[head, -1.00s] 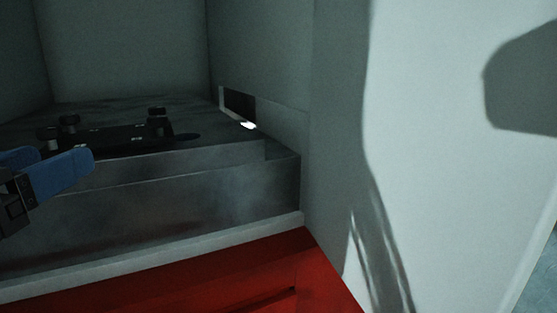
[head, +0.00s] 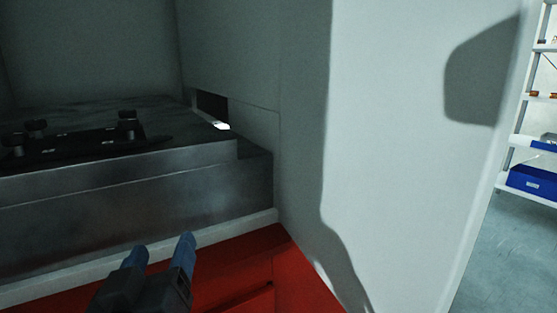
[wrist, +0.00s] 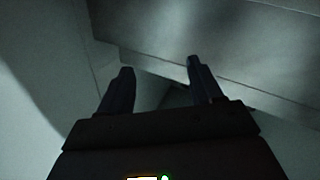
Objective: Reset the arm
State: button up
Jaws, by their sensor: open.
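My gripper (head: 158,252) is at the lower left of the head view, its two blue fingers apart with nothing between them. It is in front of the grey metal block, over the red surface. In the wrist view, my gripper (wrist: 157,75) shows two dark fingers spread apart and empty, facing a grey metal face and a pale wall. The task names no other object.
A grey metal block (head: 140,200) carries a black plate with knobs (head: 85,145). A slot in the wall (head: 212,103) has a small white piece at it. A red surface (head: 305,280) lies below. Shelves with a blue bin (head: 530,184) stand far right.

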jog(key=s+d+f+n+g+y, duration=0.1)
jog(key=d+f+n, duration=0.2)
jog(key=d+f, duration=1)
jog(key=s+d+f+g, duration=0.1)
jog(key=s+d+f, duration=0.25)
jog(key=d, duration=0.25)
jog(key=s+d+f+g, duration=0.1)
jog(key=s+d+f, duration=0.1)
jog(key=s+d, duration=0.4)
jog(key=s+d+f+m, duration=0.2)
jog(key=s+d, duration=0.6)
jog(key=s, duration=0.3)
jog(key=s+d+r+m+h, duration=0.1)
jog(key=s+d+r+m, duration=0.1)
jog(key=s, duration=0.4)
jog(key=s+d+r+m+h+p, duration=0.1)
jog(key=s+d+r+m+h, duration=0.1)
jog(key=s, duration=0.5)
notch_tip(320, 180, up, 3)
jog(key=shift+s+d+f+m, duration=0.15)
jog(key=shift+m, duration=0.65)
